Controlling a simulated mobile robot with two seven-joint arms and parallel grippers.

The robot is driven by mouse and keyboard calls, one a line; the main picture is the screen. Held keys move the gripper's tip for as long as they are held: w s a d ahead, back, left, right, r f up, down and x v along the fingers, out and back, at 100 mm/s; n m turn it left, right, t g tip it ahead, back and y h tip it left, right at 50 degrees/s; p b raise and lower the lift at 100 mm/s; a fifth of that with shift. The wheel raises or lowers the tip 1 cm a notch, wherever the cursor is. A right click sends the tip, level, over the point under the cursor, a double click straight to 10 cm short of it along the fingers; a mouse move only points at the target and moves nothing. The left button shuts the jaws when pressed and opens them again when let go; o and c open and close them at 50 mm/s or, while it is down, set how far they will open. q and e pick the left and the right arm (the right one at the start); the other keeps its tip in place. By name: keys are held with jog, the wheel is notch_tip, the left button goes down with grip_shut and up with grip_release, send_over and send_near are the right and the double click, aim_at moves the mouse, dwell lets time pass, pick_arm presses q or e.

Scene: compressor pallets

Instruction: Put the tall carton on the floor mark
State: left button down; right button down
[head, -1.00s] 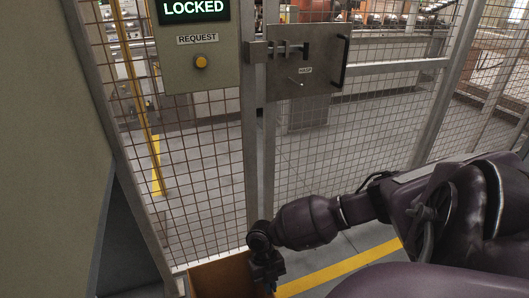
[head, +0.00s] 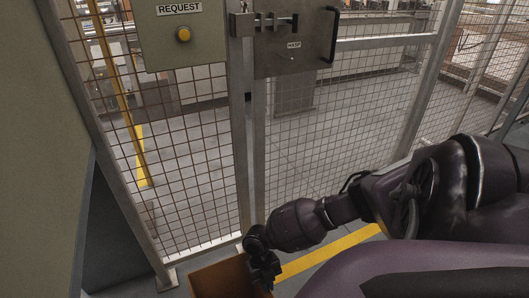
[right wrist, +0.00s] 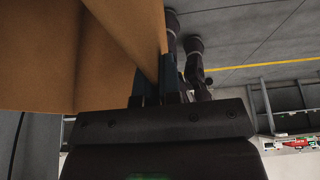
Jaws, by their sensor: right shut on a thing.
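The brown carton (head: 220,279) is at the bottom edge of the head view, near the foot of the mesh fence; its lower part is cut off. My right gripper (head: 266,279) is at the carton's right side, shut on it. In the right wrist view the carton (right wrist: 60,60) fills the upper left, and the fingers of my right gripper (right wrist: 158,88) pinch its edge. I cannot tell whether the carton touches the floor. My left gripper is not in view. A yellow floor line (head: 330,252) runs behind my right arm; no other clear floor mark shows near the carton.
A mesh fence (head: 185,170) with a gate stands just ahead. The gate has a latch plate (head: 293,50), and a request button box (head: 183,35) is beside it. A greenish panel (head: 45,120) closes off the left. Grey floor (head: 345,242) shows at the fence's foot.

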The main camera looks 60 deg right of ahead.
jog(key=shift+f, duration=0.1)
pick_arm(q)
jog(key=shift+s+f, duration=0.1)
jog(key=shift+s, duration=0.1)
pick_arm(e)
jog(key=c, duration=1.3)
grip_release()
jog(key=shift+w+r, duration=0.2)
jog(key=shift+r, duration=0.25)
jog(key=p+v, duration=0.2)
jog(key=v, duration=0.8)
jog(key=shift+d+r, duration=0.15)
jog(key=shift+r, duration=0.25)
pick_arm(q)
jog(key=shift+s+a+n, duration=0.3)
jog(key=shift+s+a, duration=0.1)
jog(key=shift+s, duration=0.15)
pick_arm(e)
jog(key=shift+w+r, duration=0.1)
jog(key=shift+r, duration=0.2)
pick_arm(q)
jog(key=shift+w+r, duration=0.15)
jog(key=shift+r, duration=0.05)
